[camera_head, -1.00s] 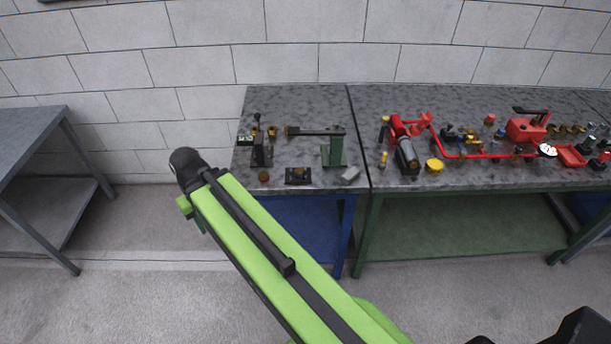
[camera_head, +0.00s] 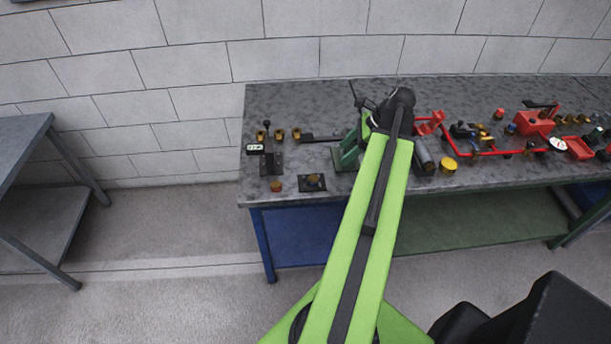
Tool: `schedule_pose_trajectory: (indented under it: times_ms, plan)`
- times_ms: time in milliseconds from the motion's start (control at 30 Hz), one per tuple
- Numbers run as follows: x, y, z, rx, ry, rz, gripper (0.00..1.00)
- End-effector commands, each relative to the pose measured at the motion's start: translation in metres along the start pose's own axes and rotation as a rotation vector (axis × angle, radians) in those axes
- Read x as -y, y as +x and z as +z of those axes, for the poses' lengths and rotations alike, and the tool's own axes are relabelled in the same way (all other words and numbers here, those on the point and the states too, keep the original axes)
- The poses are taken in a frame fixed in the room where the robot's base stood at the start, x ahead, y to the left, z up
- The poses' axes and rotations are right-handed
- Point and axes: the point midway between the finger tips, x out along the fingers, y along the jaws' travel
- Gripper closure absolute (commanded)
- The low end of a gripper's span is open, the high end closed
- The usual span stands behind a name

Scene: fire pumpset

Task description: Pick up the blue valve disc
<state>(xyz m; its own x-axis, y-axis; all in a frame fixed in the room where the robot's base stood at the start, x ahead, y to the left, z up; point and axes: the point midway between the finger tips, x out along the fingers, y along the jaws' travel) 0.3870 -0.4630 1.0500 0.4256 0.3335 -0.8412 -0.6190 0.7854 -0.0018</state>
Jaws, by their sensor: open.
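A small blue piece (camera_head: 511,128) stands on the right part of the bench, among red pipe parts; it may be the blue valve disc, but it is too small to be sure. My green arm reaches up over the bench. Its dark wrist is near the middle of the bench, and my gripper (camera_head: 360,97) shows as thin dark fingers just left of it. The gripper is open and empty, far to the left of the blue piece. My arm hides part of the bench and the green stand (camera_head: 347,155).
The grey bench top (camera_head: 300,95) is clear along its back left. A red pump (camera_head: 533,122), red pipework (camera_head: 480,153), a yellow cap (camera_head: 449,165) and a white gauge (camera_head: 557,143) crowd the right. A black plate (camera_head: 312,182) lies front left. Another table (camera_head: 18,140) stands at left.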

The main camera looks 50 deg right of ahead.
Motion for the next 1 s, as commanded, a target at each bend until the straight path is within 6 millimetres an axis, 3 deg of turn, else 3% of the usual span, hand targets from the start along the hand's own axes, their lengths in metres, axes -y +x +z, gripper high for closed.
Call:
schedule_pose_trajectory:
  times_ms: [167,400,600,1000]
  plan:
    - [0.000,0.012,-0.001,0.001,0.002,0.002,0.37]
    - [-0.001,0.075,-0.004,0.000,-0.003,0.003,0.37]
    - [-0.001,0.116,-0.002,0.000,-0.004,0.003,0.37]
    - [0.001,0.135,0.001,0.000,-0.004,0.004,0.37]
